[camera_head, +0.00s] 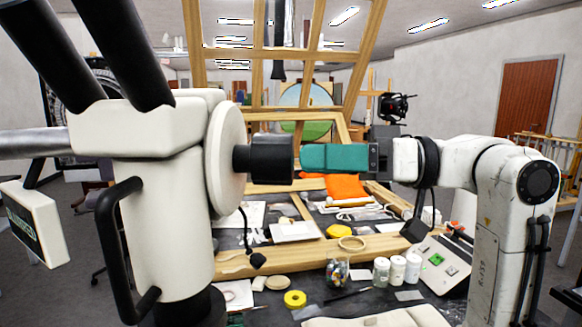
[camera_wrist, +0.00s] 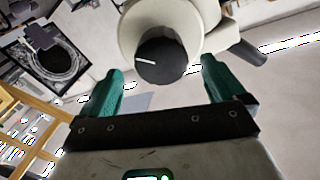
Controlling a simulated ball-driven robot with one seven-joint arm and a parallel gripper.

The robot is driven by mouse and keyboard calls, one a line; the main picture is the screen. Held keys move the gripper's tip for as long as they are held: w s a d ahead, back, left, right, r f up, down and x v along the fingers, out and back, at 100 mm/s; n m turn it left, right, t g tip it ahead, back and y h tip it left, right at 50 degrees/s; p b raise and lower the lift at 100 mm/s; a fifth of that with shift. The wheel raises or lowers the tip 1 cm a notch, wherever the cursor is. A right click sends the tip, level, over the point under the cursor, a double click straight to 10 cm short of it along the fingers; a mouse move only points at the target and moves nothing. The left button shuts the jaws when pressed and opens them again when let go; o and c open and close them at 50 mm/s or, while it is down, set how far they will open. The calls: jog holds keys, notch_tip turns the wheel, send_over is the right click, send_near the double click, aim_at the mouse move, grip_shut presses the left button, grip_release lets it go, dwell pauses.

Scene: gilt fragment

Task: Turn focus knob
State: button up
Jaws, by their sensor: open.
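The black focus knob (camera_head: 271,159) sticks out from the round cream side plate (camera_head: 226,157) of the white microscope (camera_head: 165,210) at left in the head view. My gripper (camera_head: 335,158) has teal fingers and comes from the right, its tips close to the knob's face. In the wrist view the knob (camera_wrist: 160,62) shows a white line mark and lies ahead, between the two open fingers of my gripper (camera_wrist: 162,78). The fingers are apart from each other with nothing held. Whether the tips reach past the knob's front face is hard to tell.
A cluttered workbench (camera_head: 365,302) lies below with jars (camera_head: 397,270), a yellow tape roll (camera_head: 295,298) and an orange cloth (camera_head: 345,187). A wooden easel frame (camera_head: 290,55) stands behind. A black handle (camera_head: 112,245) hangs on the microscope's left side.

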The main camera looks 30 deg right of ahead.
jog(key=b+v, duration=0.1)
jog(key=v, duration=0.4)
jog(key=shift+s+d, duration=0.1)
jog(key=shift+d, duration=0.1)
jog(key=shift+r, duration=0.1)
dwell(1.2)
